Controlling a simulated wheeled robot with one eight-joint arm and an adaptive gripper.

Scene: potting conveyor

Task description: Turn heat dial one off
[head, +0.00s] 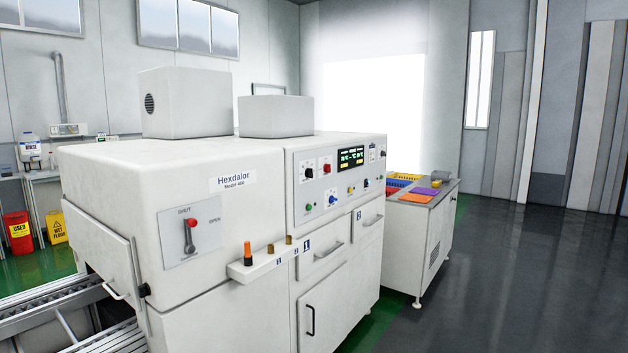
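The white machine labelled Hexdalor (232,181) fills the middle of the head view. Its control panel (340,178) faces right and carries several knobs. A black knob (308,173) and a red knob (326,168) sit on white plates at the upper left of the panel. A blue knob (332,199) sits lower, beside a small green control (308,208). A lit display (351,157) is right of the upper knobs. The labels are too small to read, so I cannot tell which knob is heat dial one or its setting. My gripper is not in view.
A red-knobbed lever (190,236) marked SHUT and OPEN is on the left face. A small shelf (262,262) holding an orange-handled tool juts out below the panel. A side table (432,200) with coloured trays stands behind right. The dark floor (520,280) at right is clear.

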